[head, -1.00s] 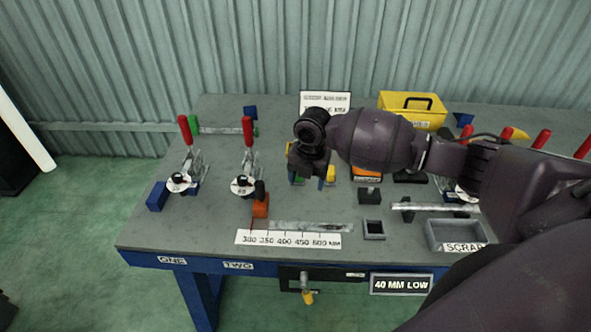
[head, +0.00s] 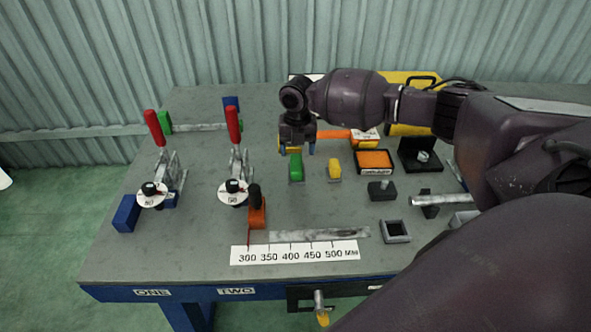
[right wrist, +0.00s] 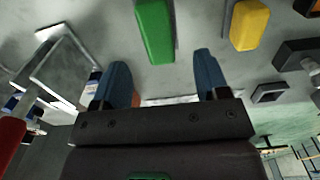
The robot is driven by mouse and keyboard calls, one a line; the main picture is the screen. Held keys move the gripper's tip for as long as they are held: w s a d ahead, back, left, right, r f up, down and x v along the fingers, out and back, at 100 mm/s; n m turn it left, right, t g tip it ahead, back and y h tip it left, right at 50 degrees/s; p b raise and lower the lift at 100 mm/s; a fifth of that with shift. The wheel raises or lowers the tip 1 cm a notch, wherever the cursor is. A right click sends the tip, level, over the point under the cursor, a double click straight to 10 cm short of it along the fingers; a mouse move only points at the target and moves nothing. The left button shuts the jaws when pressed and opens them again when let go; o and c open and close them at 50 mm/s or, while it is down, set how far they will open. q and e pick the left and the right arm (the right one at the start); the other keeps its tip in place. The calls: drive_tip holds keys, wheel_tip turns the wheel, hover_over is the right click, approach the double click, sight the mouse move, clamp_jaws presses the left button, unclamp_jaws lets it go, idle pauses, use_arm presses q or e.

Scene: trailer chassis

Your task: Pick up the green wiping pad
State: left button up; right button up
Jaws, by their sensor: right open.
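The green wiping pad (head: 296,168) lies on the grey bench top, just in front of my right gripper (head: 297,149) in the head view. My right gripper points down and is open, with nothing between its blue fingers. In the right wrist view, the green pad (right wrist: 155,30) shows at the top, between the lines of the two fingertips (right wrist: 161,72) and beyond them. The fingers look apart from the pad. My left gripper is not in view.
A yellow pad (head: 334,170) lies close to the right of the green one. An orange-topped tray (head: 374,161) stands farther right. Red-handled clamps (head: 235,160) stand on the left. A scale strip (head: 294,252) lies at the front. Bench between the clamps and green pad is clear.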

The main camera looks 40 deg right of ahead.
sight(297, 163)
wheel_tip(297, 163, down, 2)
drive_tip(key=shift+w+f, duration=0.1)
drive_tip(key=shift+f, duration=0.05)
wheel_tip(297, 163, down, 4)
drive_tip(key=shift+w+f, duration=0.1)
drive_tip(key=shift+f, duration=0.3)
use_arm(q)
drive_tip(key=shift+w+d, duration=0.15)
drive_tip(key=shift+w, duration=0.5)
use_arm(e)
drive_tip(key=c, duration=1.1)
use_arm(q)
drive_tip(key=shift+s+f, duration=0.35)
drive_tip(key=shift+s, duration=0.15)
